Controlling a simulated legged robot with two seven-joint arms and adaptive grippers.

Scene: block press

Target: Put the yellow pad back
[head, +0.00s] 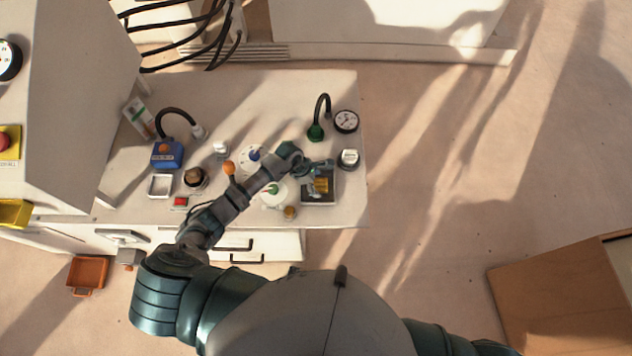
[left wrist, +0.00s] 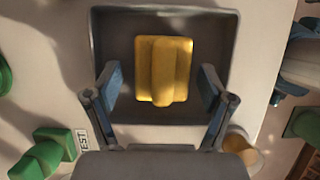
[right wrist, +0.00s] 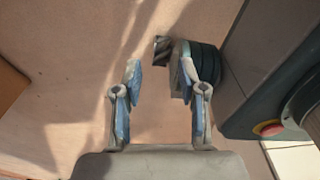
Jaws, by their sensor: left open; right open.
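The yellow pad (head: 321,185) lies in a dark grey square tray (head: 318,201) at the right end of the white bench. In the left wrist view the pad (left wrist: 163,68), a block with a raised rib, sits inside the tray (left wrist: 115,50), clear of its walls. My left gripper (left wrist: 160,82) is open above the tray's near part, its fingers left and right of the pad's near end and apart from it. In the head view my left gripper (head: 321,166) partly covers the tray. My right gripper (right wrist: 160,66) is open and empty over the floor.
Near the tray stand a gauge (head: 346,121), a silver-topped knob (head: 348,159), a green-based hose (head: 316,132) and a small amber knob (head: 290,213). An orange bin (head: 88,274) is on the floor.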

